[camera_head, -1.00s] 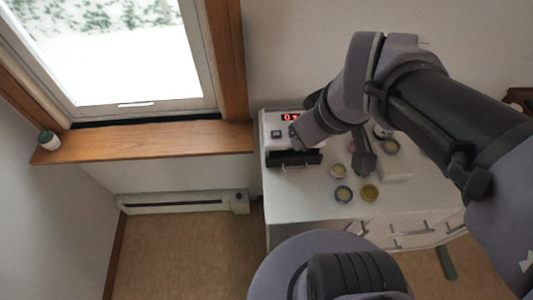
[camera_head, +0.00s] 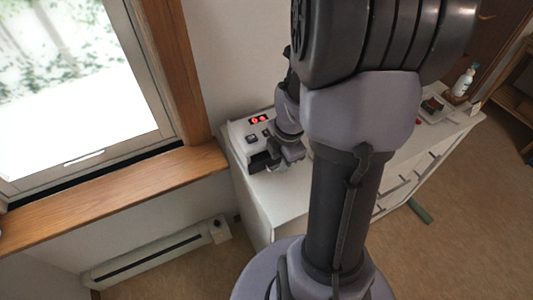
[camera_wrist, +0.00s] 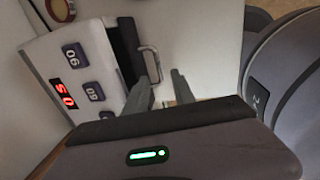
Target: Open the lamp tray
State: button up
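A white lamp unit (camera_head: 240,131) with a red display stands on the white cabinet by the window. The lamp tray (camera_head: 259,163) is a dark panel low on its front, and it also shows in the wrist view (camera_wrist: 127,48). A thin metal handle (camera_wrist: 152,64) stands out from the tray front. My gripper (camera_wrist: 162,84) is open, its two grey fingers apart. In the wrist view the fingertips are close to the handle's lower end; I cannot tell whether they touch it. In the head view my gripper (camera_head: 287,158) is at the tray, partly hidden by my arm.
Square buttons (camera_wrist: 75,55) lie beside the display (camera_wrist: 62,93). The cabinet top (camera_head: 284,197) holds a small tray (camera_head: 437,109) farther right and a bottle (camera_head: 464,82) stands beyond. The wooden sill (camera_head: 110,197) and a heater (camera_head: 160,255) are at left. My arm hides the middle of the cabinet.

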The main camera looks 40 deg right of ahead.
jog(key=shift+w+f+b, duration=0.15)
jog(key=shift+f+b, duration=0.05)
jog(key=shift+f, duration=0.55)
jog(key=shift+w+f+b, duration=0.15)
jog(key=shift+f, duration=0.55)
grip_shut()
dwell(0.3)
